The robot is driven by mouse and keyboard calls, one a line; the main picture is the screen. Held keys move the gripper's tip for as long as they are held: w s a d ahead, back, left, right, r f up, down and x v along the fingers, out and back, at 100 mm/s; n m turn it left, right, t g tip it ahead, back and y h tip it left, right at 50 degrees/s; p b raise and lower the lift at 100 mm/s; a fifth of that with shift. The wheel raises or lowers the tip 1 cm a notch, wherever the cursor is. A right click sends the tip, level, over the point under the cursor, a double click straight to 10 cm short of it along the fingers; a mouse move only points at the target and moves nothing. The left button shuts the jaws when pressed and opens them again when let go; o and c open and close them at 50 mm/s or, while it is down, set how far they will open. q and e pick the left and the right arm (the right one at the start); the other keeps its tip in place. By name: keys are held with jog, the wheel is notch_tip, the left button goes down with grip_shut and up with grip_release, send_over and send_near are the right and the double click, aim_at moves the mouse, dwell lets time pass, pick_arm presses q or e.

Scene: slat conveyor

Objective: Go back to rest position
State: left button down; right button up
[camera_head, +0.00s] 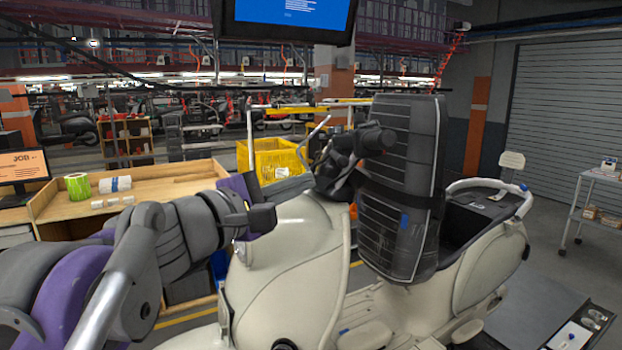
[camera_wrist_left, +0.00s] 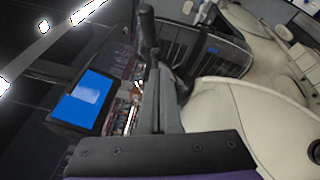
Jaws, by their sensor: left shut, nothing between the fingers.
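My left gripper (camera_head: 262,217) is shut and empty in the head view. It is at the end of my grey and purple left arm, in front of the cream scooter (camera_head: 285,265). Its dark fingers also show in the left wrist view (camera_wrist_left: 165,100), pointing toward the scooter's handlebar area. The scooter (camera_wrist_left: 262,120) fills the right of that view. My right gripper is not in view.
A tall dark ribbed panel (camera_head: 400,190) stands strapped on the scooter. A wooden workbench (camera_head: 160,185) and a yellow crate (camera_head: 272,157) lie behind my left arm. A monitor (camera_head: 285,12) hangs overhead.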

pick_arm(q)
jog(key=shift+s+a, duration=0.25)
jog(key=shift+d, duration=0.1)
jog(key=s+a+f+m+g+y, duration=0.1)
jog(key=s+f+m+g+y, duration=0.2)
jog(key=f, duration=1)
jog(key=s+f+m+g+y, duration=0.15)
jog(key=s+f+m, duration=0.3)
jog(key=f, duration=0.85)
jog(key=s+a+f+m+g+y, duration=0.1)
jog(key=s+a+f, duration=0.3)
jog(key=f, duration=0.4)
jog(key=s+a+f+m+g+y, duration=0.1)
jog(key=s+a+f+m+y, duration=0.2)
jog(key=f, duration=0.6)
jog(key=s+a+f+m+g+y, duration=0.1)
jog(key=s+a+f+m+y, duration=0.1)
jog(key=s+a+f, duration=0.3)
notch_tip(320, 180, down, 3)
jog(key=shift+a+f+m+y, duration=0.2)
jog(key=shift+a+m+y, duration=0.15)
jog(key=shift+a+y, duration=0.4)
jog(key=shift+g, duration=0.25)
